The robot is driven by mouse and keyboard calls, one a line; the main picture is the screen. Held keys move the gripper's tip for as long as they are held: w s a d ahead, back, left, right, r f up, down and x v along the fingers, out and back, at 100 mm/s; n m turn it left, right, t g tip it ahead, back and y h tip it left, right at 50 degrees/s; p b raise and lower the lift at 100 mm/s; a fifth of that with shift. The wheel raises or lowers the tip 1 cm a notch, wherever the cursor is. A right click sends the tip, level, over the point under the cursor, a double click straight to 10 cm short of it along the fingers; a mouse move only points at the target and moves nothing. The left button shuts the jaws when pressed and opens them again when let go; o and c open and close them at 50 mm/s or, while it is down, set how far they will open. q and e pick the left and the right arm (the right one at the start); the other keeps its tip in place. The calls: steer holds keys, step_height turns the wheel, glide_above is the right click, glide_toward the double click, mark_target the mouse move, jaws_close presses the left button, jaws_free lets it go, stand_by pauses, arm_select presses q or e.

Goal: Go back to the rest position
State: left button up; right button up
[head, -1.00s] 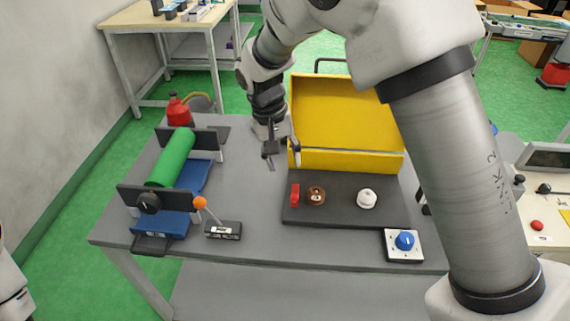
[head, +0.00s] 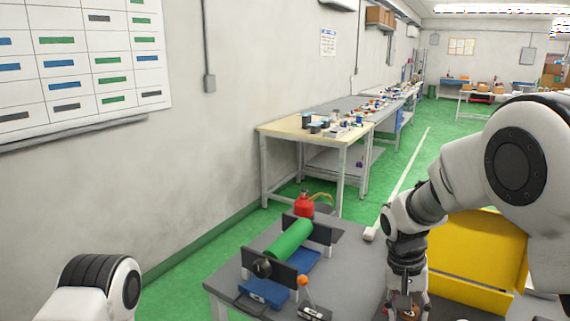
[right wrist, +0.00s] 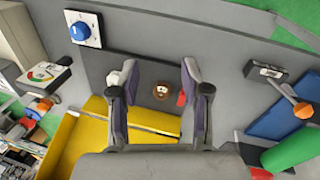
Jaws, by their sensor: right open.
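My right gripper (head: 407,311) points down in front of the yellow open housing (head: 478,250), low in the head view. In the right wrist view its two fingers (right wrist: 154,78) are apart, with nothing held between them. The round brown knob (right wrist: 161,90) on the dark panel shows in the gap between the fingers, beneath them. The white knob (right wrist: 122,74) is partly behind one finger and the red switch (right wrist: 182,98) is beside the other. My left gripper is out of view; only a part of my left arm shows at the lower left.
The blue dial (right wrist: 80,31) is beyond the panel. A wooden-topped table (head: 270,129) stands behind; green floor lies between.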

steer(key=s+f+g, duration=0.3)
steer(key=s+f, duration=0.2)
steer(key=f, duration=0.6)
steer(key=s+f+n+y, duration=0.1)
steer(key=s+f, duration=0.9)
steer(key=s, duration=0.4)
steer(key=s+f+n+y, duration=0.1)
steer(key=s+f, duration=0.9)
steer(key=s, duration=0.4)
steer(key=w+t, duration=0.1)
steer(key=w, duration=0.1)
steer(key=w+n+t, duration=0.1)
steer(key=w+d+t, duration=0.1)
steer(key=w, duration=0.1)
steer(key=shift+w+r+n+t, duration=0.1)
steer(key=shift+w+n+t, duration=0.2)
steer(key=shift+n+t, duration=0.1)
